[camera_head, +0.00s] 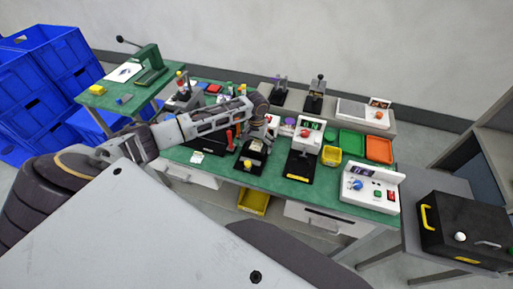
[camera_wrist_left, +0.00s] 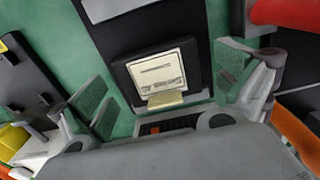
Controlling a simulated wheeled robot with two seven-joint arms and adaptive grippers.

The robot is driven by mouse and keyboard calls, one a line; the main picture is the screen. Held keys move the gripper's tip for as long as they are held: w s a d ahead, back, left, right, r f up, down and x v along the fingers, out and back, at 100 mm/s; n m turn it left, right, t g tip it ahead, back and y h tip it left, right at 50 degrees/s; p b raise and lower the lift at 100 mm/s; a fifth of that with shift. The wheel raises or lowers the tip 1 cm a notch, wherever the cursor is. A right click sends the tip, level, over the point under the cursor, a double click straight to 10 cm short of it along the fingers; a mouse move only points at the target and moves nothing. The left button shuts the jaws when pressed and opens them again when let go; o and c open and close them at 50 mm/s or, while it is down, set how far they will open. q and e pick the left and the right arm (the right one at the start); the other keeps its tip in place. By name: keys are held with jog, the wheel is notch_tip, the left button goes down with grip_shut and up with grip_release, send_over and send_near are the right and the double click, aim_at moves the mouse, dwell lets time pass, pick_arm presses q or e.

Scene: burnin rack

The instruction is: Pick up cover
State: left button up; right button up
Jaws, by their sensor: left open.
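My left gripper (camera_head: 268,130) reaches over the green bench with its fingers pointing down, above a black fixture (camera_head: 251,161). In the left wrist view, its two green-padded fingers (camera_wrist_left: 166,92) are spread wide with nothing between the pads. Between and beyond them lies a black block with a cream, printed square plate (camera_wrist_left: 161,72) and a yellowish tab at its near edge. This plate also shows in the head view (camera_head: 257,145), partly under the gripper. I cannot tell for sure whether this piece is the cover. My right gripper is not in view.
A black-based device with a white display head (camera_head: 308,130) stands close right of the fixture. Farther right are a yellow bin (camera_head: 331,156), green tray (camera_head: 351,141), orange tray (camera_head: 379,150) and white control box (camera_head: 370,187). A red-handled tool (camera_head: 230,140) is close left.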

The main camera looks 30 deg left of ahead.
pick_arm(q)
jog(key=c, duration=1.1)
jog(key=shift+r, duration=0.1)
notch_tip(320, 180, up, 10)
dwell(0.3)
dwell(0.4)
